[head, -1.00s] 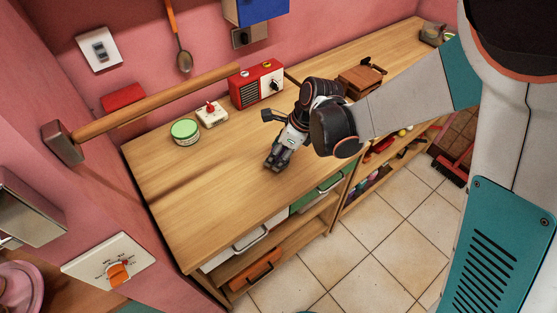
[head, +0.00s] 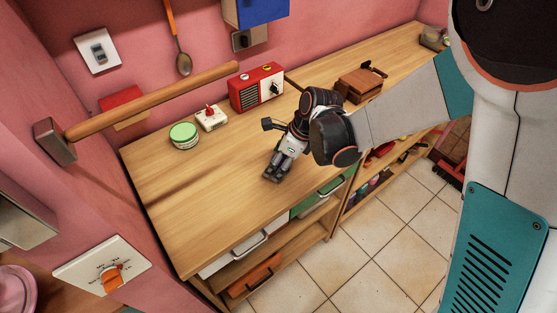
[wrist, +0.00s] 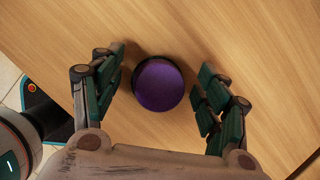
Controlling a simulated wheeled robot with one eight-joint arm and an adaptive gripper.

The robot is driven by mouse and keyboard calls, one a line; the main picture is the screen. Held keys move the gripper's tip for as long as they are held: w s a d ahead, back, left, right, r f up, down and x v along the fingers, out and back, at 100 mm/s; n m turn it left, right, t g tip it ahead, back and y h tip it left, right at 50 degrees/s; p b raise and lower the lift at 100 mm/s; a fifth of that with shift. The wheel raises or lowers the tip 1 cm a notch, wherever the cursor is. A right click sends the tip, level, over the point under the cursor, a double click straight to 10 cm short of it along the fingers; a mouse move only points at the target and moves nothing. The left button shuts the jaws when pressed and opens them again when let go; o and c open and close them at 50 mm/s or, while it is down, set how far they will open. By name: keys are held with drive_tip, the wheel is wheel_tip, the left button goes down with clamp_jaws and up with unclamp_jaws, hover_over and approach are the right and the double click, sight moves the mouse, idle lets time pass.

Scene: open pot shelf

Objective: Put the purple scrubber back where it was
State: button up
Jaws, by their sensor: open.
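The purple scrubber (wrist: 159,85) is a round purple disc with a dark rim, seen from above on the wooden counter (wrist: 225,30) in the wrist view. My gripper (wrist: 160,70) is open, with one finger pair on each side of the scrubber. A gap shows between the scrubber and the fingers on both sides. In the head view, my gripper (head: 273,177) points down at the counter near its front edge. The scrubber cannot be made out there, as the gripper hides it.
A green-lidded jar (head: 184,136), a white box with a red knob (head: 211,118) and a red radio (head: 257,87) stand along the back. A brown wooden box (head: 359,84) is farther right. The counter's left part is clear. Open shelves with bins lie below.

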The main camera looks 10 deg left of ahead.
drive_tip(key=p+v, duration=0.4)
drive_tip(key=v, duration=0.8)
drive_tip(key=shift+r, duration=0.15)
